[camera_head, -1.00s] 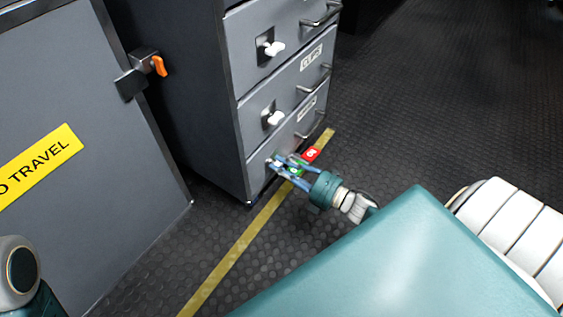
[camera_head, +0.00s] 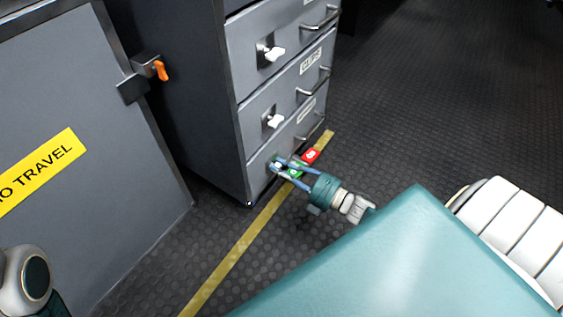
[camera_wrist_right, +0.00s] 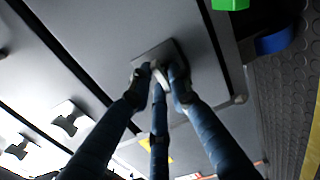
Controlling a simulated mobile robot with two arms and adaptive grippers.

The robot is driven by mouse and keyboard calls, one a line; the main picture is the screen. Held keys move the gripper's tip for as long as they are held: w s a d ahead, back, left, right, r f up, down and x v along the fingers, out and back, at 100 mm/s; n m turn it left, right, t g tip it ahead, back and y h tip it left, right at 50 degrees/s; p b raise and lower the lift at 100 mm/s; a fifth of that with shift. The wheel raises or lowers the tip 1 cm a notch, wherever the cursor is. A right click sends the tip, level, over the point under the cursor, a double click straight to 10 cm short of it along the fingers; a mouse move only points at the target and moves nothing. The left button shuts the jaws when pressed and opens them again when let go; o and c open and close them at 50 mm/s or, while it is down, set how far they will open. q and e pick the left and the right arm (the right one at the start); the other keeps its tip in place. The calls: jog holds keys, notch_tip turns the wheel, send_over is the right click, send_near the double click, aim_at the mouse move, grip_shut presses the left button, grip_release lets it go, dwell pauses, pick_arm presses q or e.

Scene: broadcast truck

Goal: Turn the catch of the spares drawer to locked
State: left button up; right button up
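The bottom drawer (camera_head: 259,178) of the grey cabinet carries a small catch with a white lever; its label is too small to read, so I cannot confirm it as spares. My right gripper (camera_head: 279,164) is at this catch. In the right wrist view, its blue fingers (camera_wrist_right: 162,76) close around the white lever (camera_wrist_right: 160,72) in front of a square grey plate (camera_wrist_right: 155,55). The fingers hide much of the lever, so its exact angle is unclear. A red marker (camera_head: 311,156) and a green marker (camera_head: 295,171) show beside the gripper. My left gripper is out of view.
Two drawers above have white catches (camera_head: 273,121) (camera_head: 272,54) and bar handles (camera_head: 313,82). A grey panel with a yellow travel sign (camera_head: 40,172) and an orange latch (camera_head: 161,70) stands left. A yellow line (camera_head: 245,240) crosses the dark floor, which is open at right.

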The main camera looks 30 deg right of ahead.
jog(key=shift+o, duration=1.1)
jog(key=shift+r, duration=0.2)
jog(key=shift+f, duration=0.1)
jog(key=shift+s, duration=0.2)
jog(key=v, duration=1.1)
jog(key=shift+s, duration=0.25)
